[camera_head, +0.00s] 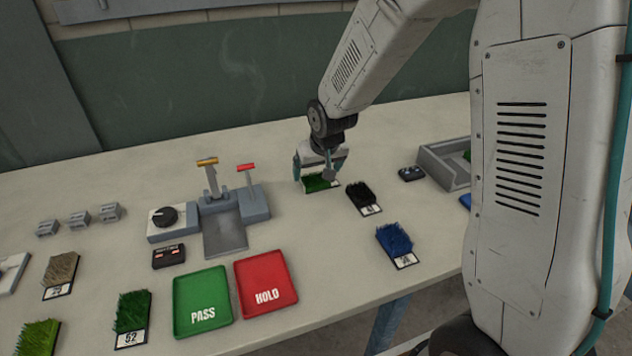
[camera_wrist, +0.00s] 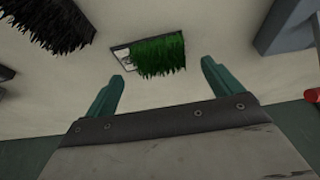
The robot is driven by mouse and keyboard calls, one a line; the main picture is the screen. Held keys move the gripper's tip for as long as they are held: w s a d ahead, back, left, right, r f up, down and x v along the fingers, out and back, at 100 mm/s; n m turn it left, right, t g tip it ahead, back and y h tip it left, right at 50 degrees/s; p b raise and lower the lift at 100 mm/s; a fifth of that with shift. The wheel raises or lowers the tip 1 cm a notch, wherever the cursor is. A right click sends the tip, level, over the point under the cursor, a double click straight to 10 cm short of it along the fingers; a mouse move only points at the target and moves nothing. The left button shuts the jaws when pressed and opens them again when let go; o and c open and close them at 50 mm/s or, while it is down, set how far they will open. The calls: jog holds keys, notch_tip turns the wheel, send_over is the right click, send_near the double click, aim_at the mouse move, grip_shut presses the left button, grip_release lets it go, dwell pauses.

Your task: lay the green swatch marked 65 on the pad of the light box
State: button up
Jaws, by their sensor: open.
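A green swatch (camera_head: 318,184) lies on the table below my gripper (camera_head: 320,174). In the wrist view this swatch (camera_wrist: 158,55) shows bright green turf with a white label at its left end; the number is too blurred to read. My gripper (camera_wrist: 163,72) is open, its teal fingers apart and empty, with the swatch showing just beyond the fingertips. I cannot tell whether they touch it. Another green swatch (camera_head: 132,312) at the front left has a label that seems to read 52. I cannot tell for sure which device is the light box.
A grey device with a knob and two levers (camera_head: 212,205) stands left of my gripper. Green PASS (camera_head: 202,290) and red HOLD (camera_head: 268,270) trays lie in front. Black (camera_head: 361,194) and blue (camera_head: 394,238) swatches are to the right, with a grey bin (camera_head: 440,165) beyond.

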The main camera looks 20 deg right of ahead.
aim_at(315, 177)
jog(key=x, duration=0.3)
jog(key=shift+f, duration=0.15)
jog(key=shift+c, duration=0.3)
jog(key=c, duration=1.1)
jog(key=shift+o, duration=0.2)
